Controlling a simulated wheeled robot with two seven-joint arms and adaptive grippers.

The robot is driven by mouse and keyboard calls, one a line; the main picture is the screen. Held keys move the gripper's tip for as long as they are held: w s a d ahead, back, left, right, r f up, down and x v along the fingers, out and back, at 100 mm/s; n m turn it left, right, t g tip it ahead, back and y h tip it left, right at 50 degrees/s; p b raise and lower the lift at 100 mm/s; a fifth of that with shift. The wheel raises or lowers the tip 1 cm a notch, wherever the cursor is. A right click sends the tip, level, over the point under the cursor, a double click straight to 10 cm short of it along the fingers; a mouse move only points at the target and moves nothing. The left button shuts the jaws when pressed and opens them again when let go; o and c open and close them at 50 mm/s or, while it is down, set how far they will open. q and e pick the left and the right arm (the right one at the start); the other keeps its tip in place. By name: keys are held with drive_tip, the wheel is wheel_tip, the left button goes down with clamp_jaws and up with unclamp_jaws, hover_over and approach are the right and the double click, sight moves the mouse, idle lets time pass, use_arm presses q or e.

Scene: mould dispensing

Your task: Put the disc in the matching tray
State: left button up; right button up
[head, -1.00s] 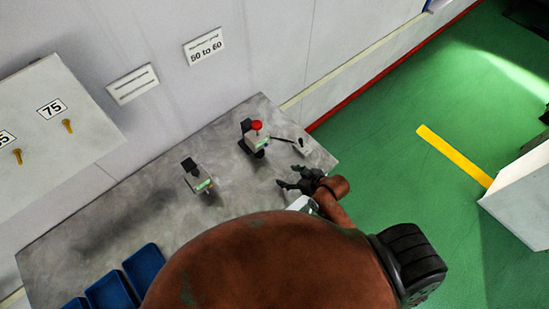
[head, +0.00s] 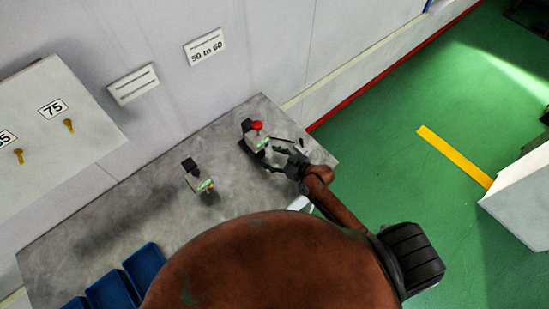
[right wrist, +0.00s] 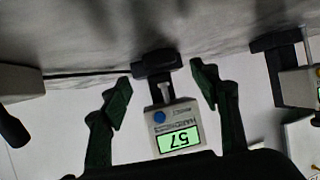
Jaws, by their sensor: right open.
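My right gripper (head: 276,157) is open at the right part of the grey table, beside a small device with a red knob-like top (head: 256,126). In the right wrist view, my right gripper (right wrist: 160,88) has its dark green fingers apart on either side of a device with a lit green display (right wrist: 180,142), which seems to read 57. I see no contact with it. Blue trays (head: 144,265) stand at the table's lower left, partly hidden by my body. I cannot make out a disc with certainty. My left gripper is not in view.
A second device (head: 198,180) stands left of the first on the grey table (head: 75,240). A wall sign (head: 205,47) reads 50 to 60. A white panel (head: 40,140) with yellow pegs and a 75 label is at left. Table between second device and trays is clear.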

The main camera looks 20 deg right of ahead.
sight(261, 153)
drive_tip(key=x, duration=0.5)
drive_tip(key=shift+w+a+f, duration=0.15)
drive_tip(key=shift+w, duration=0.05)
drive_tip(key=shift+c, duration=0.7)
drive_tip(key=c, duration=1.1)
drive_tip(key=shift+s, duration=0.1)
